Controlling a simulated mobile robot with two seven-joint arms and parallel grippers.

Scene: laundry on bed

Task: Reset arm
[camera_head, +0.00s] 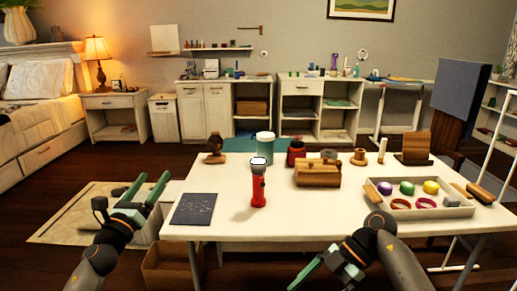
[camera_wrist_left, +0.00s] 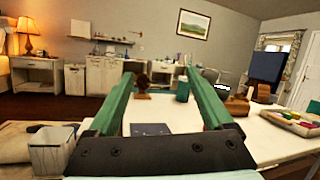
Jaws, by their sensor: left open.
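My left gripper (camera_head: 153,179) is at the left of the head view, in front of and left of the white table (camera_head: 225,231). Its green fingers are spread with nothing between them. The left wrist view also shows the left gripper (camera_wrist_left: 160,75) open and empty, with the table beyond it. My right gripper (camera_head: 306,274) is low in the head view, near the table's front edge. Part of it is cut off or turned away, so its opening is unclear.
A red flashlight (camera_head: 258,187) stands upright on the table beside a dark flat panel (camera_head: 195,209). A wooden box (camera_head: 318,174) and a tray (camera_head: 420,213) of coloured items are farther right. A cardboard box (camera_head: 172,268) sits below the table's left side.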

